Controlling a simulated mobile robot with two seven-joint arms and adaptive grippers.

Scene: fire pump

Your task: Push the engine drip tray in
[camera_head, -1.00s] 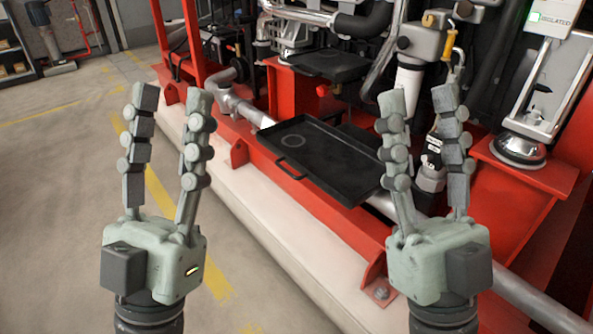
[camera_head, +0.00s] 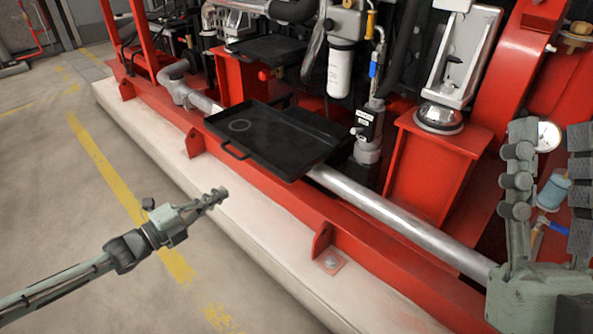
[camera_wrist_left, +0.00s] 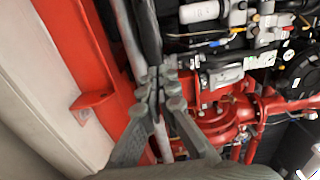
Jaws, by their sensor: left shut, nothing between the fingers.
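The engine drip tray (camera_head: 285,142) is a black, shallow, rectangular tray with a loop handle (camera_head: 236,151) on its front side. In the head view it sticks out over the red base rail. My left gripper (camera_head: 220,193) is shut and empty. It is in front of the tray, below the handle in the picture and apart from it. In the left wrist view its fingertips (camera_wrist_left: 160,76) are together. The tray cannot be made out clearly there. My right gripper (camera_head: 550,138) is at the right edge, with its fingers apart and nothing visible between them.
A silver pipe (camera_head: 400,226) runs along the red base frame (camera_head: 370,255), which has upright brackets (camera_head: 322,241). A pale plinth (camera_head: 262,237) lies below it. A second black tray (camera_head: 268,47) sits farther back. The floor (camera_head: 60,210) at the left is open.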

